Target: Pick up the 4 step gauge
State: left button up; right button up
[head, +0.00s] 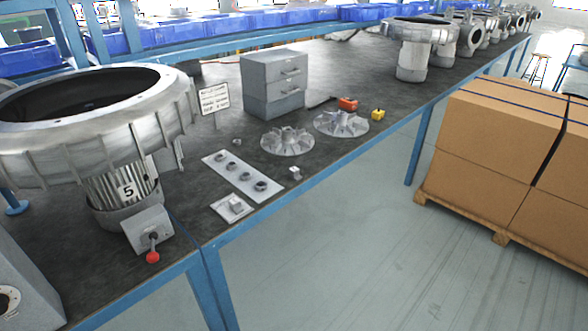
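No part of either gripper shows in the head view. I cannot tell for sure which thing is the step gauge. A small metal block (236,205) sits on a pale square plate (224,211) near the bench's front edge. Another small metal piece (296,173) lies on the bench to its right, beside a long pale plate (219,172) that carries several dark rings (246,176). A third small grey piece (237,141) lies behind the long plate. All are too small to make out steps or markings.
The dark bench (200,235) holds a large blower housing (130,110) marked 5 at left, two finned impellers (287,142) (341,124), a grey drawer box (275,82), a sign (213,98), and red (347,104) and yellow (378,114) items. Cartons (500,130) stand right; floor in front is clear.

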aim_at(234, 204)
jog(key=u, duration=0.25)
jog(key=i+l+u, duration=0.2)
jog(key=u, duration=0.25)
jog(key=i+l+u, duration=0.15)
jog(key=l+u, duration=0.35)
jog(key=i+l+u, duration=0.15)
jog(key=l, duration=0.25)
jog(key=l+u, duration=0.15)
jog(key=l, duration=0.3)
jog(key=i+l, duration=0.1)
jog(key=l, duration=0.4)
jog(key=i+l+u, duration=0.15)
jog(key=l, duration=0.3)
